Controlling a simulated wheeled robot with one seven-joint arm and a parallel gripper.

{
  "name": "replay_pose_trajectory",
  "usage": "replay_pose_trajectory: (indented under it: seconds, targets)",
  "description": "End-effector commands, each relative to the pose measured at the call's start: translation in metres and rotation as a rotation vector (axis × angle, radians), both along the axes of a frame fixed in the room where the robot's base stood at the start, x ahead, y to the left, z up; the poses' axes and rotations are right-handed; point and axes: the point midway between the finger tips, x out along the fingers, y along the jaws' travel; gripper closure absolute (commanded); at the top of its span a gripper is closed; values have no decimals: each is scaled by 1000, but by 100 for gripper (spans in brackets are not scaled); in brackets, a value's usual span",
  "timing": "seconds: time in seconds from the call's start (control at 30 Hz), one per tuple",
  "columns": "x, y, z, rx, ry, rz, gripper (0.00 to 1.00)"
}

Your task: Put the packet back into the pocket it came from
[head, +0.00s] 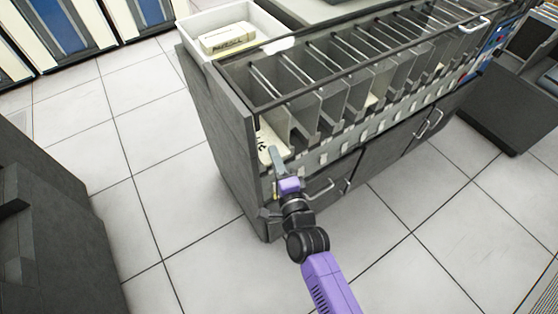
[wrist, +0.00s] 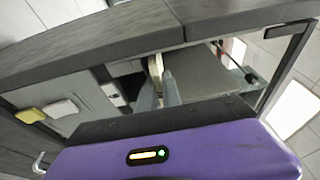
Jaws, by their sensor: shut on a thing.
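A cream packet (head: 270,143) with dark markings stands tilted in the leftmost pocket of the dark card sorter (head: 228,130). My gripper (head: 276,158) reaches in from the front, with its fingers at the packet's near side. In the wrist view my gripper (wrist: 163,88) is shut on the packet (wrist: 155,66), which shows only as a thin cream edge between the fingers. The packet's lower part is hidden by the gripper and the pocket front.
A white tray (head: 279,45) on the sorter's left end holds another packet (head: 228,38). Thin dividers (head: 333,98) separate the row of pockets to the right. Cabinet doors with bar handles (head: 320,188) lie below.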

Motion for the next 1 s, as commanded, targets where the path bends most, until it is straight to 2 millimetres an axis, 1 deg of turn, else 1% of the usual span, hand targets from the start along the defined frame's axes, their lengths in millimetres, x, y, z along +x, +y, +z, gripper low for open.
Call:
replay_pose_trajectory:
  seconds: [0.13, 0.4, 0.6, 1.0]
  targets:
    - [10, 7, 1, 1, -3, 0, 100]
    - [22, 15, 1, 1, -2, 1, 100]
    - [26, 18, 1, 0, -1, 0, 100]
    - [26, 18, 1, 0, -1, 0, 100]
